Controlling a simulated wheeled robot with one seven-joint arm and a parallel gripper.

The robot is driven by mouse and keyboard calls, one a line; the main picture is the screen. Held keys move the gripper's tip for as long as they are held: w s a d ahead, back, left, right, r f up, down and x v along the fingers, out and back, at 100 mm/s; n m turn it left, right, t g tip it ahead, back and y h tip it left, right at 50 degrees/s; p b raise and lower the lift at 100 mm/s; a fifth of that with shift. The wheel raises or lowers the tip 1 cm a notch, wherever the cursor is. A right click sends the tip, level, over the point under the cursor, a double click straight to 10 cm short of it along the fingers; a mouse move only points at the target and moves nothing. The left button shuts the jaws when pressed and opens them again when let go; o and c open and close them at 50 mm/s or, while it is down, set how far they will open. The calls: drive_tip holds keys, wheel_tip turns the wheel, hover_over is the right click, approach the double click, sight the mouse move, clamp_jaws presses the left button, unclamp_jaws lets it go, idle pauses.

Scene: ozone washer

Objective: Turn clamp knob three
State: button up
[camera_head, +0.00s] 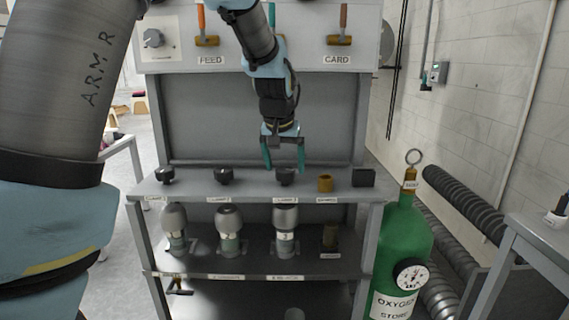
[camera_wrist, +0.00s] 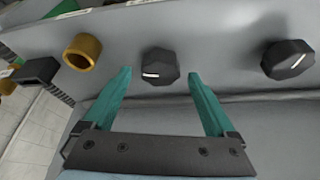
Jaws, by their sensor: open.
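Clamp knob three (camera_head: 286,175) is a black faceted knob on the upper shelf, the third from the left, just left of the brass ring. In the wrist view the same black knob (camera_wrist: 160,67) shows a white pointer line on its face. My gripper (camera_head: 284,168) is open above and around the line of this knob, its two teal fingers spread. In the wrist view my gripper (camera_wrist: 162,84) has the knob ahead between and slightly beyond its fingertips. I see no contact with the knob. Two more black knobs, clamp two (camera_head: 224,175) and clamp one (camera_head: 165,175), sit to the left.
A brass ring (camera_head: 325,183) and a black block (camera_head: 363,178) sit right of the knob. Grey cylinders, one marked 3 (camera_head: 285,232), stand on the lower shelf. A green oxygen cylinder (camera_head: 403,245) stands at the right. The shelf between the knobs is clear.

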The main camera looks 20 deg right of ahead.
drive_tip(key=shift+w+d+f, duration=0.1)
drive_tip(key=shift+w+f, duration=0.05)
drive_tip(key=shift+f, duration=0.35)
drive_tip(key=c, duration=1.4)
